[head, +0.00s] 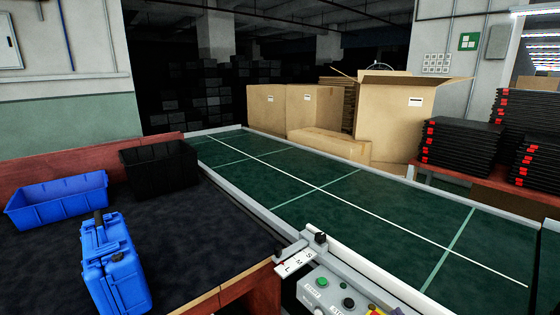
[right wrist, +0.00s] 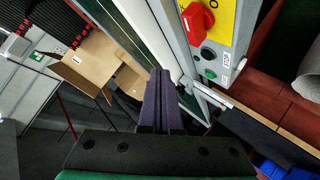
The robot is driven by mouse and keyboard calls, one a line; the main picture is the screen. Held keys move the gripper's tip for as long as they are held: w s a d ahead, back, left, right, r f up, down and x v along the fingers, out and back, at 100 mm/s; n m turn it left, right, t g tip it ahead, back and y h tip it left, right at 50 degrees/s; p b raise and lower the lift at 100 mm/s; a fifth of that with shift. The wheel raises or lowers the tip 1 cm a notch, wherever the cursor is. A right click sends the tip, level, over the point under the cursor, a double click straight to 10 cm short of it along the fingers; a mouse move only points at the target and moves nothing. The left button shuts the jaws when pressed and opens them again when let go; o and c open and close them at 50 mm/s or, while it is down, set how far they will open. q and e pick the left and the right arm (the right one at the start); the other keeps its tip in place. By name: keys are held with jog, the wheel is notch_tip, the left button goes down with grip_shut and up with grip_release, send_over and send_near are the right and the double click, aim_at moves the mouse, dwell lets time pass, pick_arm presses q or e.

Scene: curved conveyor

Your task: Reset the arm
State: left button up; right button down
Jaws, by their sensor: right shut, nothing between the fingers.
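My right gripper (right wrist: 160,75) shows in the right wrist view, with its two dark purple fingers together and nothing between them. It points towards the conveyor's rail, and I cannot tell how far it is from the rail. It does not show in the head view. My left gripper is in neither view.
The green conveyor (head: 335,205) runs beside a dark table with a blue case (head: 115,270), a blue bin (head: 60,200) and a black bin (head: 160,168). A control box (head: 335,290) is at the near rail. Cardboard boxes (head: 395,115) and black stacks (head: 460,150) stand beyond.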

jog(key=s+a+f+m+g+y, duration=0.35)
jog(key=s+f+g, duration=0.55)
jog(key=s+f, duration=0.55)
jog(key=s+f+g, duration=0.1)
jog(key=s+f, duration=0.1)
jog(key=f, duration=0.8)
jog(key=s+f, duration=0.2)
jog(key=f, duration=0.8)
jog(key=s+d+f+g, duration=0.1)
jog(key=s+d+f, duration=0.2)
jog(key=s+f, duration=1.1)
jog(key=s+n, duration=0.1)
jog(key=s, duration=0.2)
jog(key=shift+f, duration=0.2)
jog(key=shift+h, duration=0.25)
